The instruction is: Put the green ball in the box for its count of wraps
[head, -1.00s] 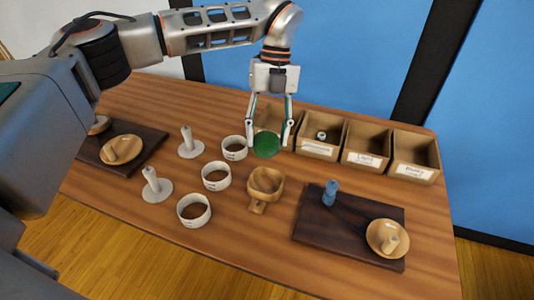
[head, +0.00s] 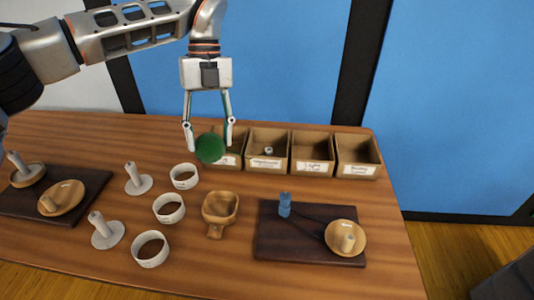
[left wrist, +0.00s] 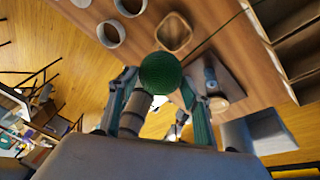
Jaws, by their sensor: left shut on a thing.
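The green ball (head: 209,148) is held between the fingertips of my left gripper (head: 207,137), above the table and apart from it. The ball also shows in the left wrist view (left wrist: 161,73), between the two fingers. In the head view it covers part of the leftmost open box (head: 236,147). To the right stand the second box (head: 265,163), with a small pale item inside, the third box (head: 312,167) and the rightmost box (head: 358,170). The boxes bear white labels, too small to read surely. Wraps on the ball cannot be counted. My right gripper is not in view.
Several white rings (head: 168,208) and pale upright pegs on discs (head: 138,179) stand on the table at left. A wooden scoop-shaped bowl (head: 220,207) sits mid-table. A dark board (head: 290,244) bears a blue figure (head: 285,204) and a wooden dish (head: 345,237).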

